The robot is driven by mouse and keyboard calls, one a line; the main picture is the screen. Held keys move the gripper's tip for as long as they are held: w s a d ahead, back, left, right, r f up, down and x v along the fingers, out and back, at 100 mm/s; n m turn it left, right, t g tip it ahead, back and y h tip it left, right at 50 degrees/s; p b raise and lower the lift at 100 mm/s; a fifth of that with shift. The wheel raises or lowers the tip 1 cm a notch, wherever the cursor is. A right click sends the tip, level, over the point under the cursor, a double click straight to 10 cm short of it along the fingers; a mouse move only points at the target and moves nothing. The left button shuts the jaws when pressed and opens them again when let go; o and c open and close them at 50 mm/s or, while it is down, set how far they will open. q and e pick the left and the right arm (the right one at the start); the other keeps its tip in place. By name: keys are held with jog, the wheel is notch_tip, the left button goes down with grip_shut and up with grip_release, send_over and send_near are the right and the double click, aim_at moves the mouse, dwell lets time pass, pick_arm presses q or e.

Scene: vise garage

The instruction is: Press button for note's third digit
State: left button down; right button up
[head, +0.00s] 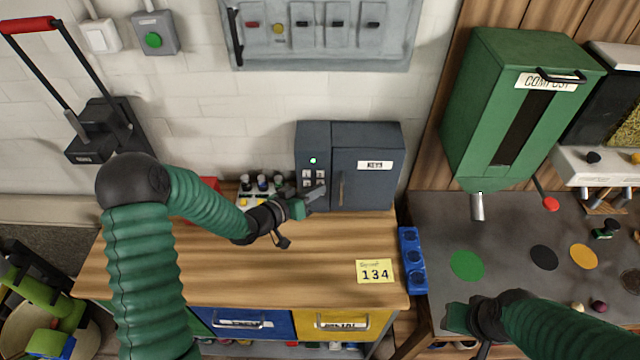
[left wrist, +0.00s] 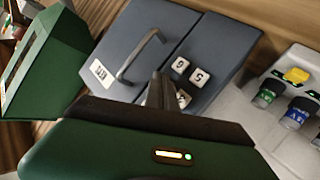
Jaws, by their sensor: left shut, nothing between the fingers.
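A yellow note (head: 376,271) reading "134" lies on the wooden bench. A dark grey key box (head: 366,165) stands against the wall with its door shut. Its keypad (head: 313,178) has white number buttons and a lit green light above. My left gripper (head: 317,191) is shut and empty, with its fingertips at the lower keypad. In the left wrist view, the fingertips (left wrist: 163,90) cover part of the keypad, where the 6 button (left wrist: 180,65) and the 5 button (left wrist: 199,76) show. I cannot tell whether they touch a button. My right gripper (head: 468,325) is at the lower right, away from the box.
A green compost bin (head: 520,105) stands at the right. The bench front around the note is clear.

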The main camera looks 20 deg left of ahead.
pick_arm(q)
jog(key=shift+s+d, duration=0.3)
jog(key=shift+s, duration=0.45)
jog(key=s, duration=0.2)
jog(key=s+d, duration=0.1)
jog(key=s, duration=0.1)
jog(key=shift+s+d, duration=0.15)
jog(key=shift+s, duration=0.25)
dwell(0.4)
